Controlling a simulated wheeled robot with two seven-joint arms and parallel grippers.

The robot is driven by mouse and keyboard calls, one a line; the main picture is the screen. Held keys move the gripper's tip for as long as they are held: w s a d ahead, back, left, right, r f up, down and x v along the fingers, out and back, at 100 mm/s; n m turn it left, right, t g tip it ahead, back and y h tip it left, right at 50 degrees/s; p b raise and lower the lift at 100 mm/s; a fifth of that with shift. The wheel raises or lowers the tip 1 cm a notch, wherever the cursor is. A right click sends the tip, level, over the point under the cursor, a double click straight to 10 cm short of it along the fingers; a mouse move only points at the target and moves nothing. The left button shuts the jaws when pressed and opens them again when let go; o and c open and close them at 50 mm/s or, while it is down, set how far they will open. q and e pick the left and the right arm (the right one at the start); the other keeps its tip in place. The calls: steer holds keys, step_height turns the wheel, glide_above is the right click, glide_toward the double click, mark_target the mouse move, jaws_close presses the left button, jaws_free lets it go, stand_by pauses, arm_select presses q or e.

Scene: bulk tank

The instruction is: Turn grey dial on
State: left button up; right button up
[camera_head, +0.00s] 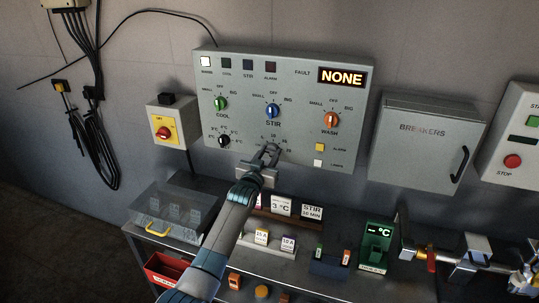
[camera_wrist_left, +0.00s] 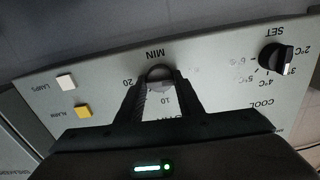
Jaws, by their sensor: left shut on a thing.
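The control panel (camera_head: 288,85) hangs on the wall and its display reads NONE. My left gripper (camera_head: 268,152) is at the panel's lower middle, below the blue STIR knob (camera_head: 272,111). In the left wrist view its fingers (camera_wrist_left: 160,85) are shut on a grey dial (camera_wrist_left: 160,73), one finger on each side. The marks MIN, 10 and 20 show around this dial; the fingers hide part of it and its pointer cannot be read. A black dial (camera_head: 223,140) with °C marks sits to the left, and also shows in the left wrist view (camera_wrist_left: 277,59).
A green knob (camera_head: 221,103) and an orange knob (camera_head: 331,119) are on the panel. A yellow button (camera_head: 320,147) sits right of the gripper. A red switch box (camera_head: 165,128) and a breaker box (camera_head: 424,140) flank the panel. A cluttered bench (camera_head: 290,268) stands below.

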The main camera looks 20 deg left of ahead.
arm_select(q)
steer(key=shift+f+n, duration=0.1)
steer(key=shift+n, duration=0.3)
steer(key=o, duration=1)
steer(key=shift+s, duration=0.1)
steer(key=shift+s+a+b, duration=0.15)
steer(key=shift+s+b, duration=0.7)
steer(key=shift+s, duration=3.45)
steer(key=shift+s+a+b, duration=0.15)
steer(key=shift+s+b, duration=0.65)
steer(key=shift+s, duration=3.5)
